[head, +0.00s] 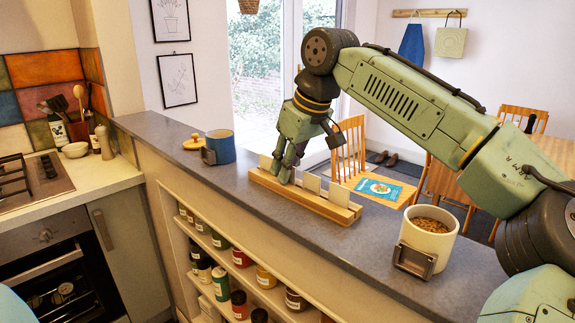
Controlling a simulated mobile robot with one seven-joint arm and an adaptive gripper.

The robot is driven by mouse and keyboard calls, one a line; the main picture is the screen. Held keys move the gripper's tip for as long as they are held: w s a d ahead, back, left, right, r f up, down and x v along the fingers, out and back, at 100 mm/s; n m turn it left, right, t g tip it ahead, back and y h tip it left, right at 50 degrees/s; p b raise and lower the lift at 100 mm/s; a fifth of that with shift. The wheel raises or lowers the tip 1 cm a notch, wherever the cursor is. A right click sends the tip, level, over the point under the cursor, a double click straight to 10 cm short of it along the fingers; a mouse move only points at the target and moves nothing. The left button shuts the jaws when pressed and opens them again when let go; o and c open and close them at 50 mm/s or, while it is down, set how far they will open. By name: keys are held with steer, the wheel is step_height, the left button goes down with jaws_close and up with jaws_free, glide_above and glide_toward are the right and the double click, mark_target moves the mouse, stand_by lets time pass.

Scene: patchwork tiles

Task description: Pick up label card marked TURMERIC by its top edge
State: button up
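A wooden card rack (322,206) lies along the grey counter top. Pale cards stand upright in it: a left card (266,162), a middle card (312,182) and a right card (338,194). No writing shows on the faces turned to me, so I cannot tell which is TURMERIC. My gripper (284,178) points down at the rack between the left and middle cards.
A white canister (430,226) of brown contents, with a metal holder (414,261) on its front, stands right of the rack. A blue canister (221,146) and a wooden lid (194,142) are on the left. Jars (240,258) fill shelves below. Bare counter surrounds the rack.

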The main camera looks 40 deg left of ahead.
steer(key=shift+r, duration=0.35)
stand_by(0.3)
steer(key=shift+r, duration=0.65)
steer(key=shift+c, duration=0.5)
jaws_close()
steer(key=shift+r, duration=0.15)
steer(key=shift+r, duration=2.35)
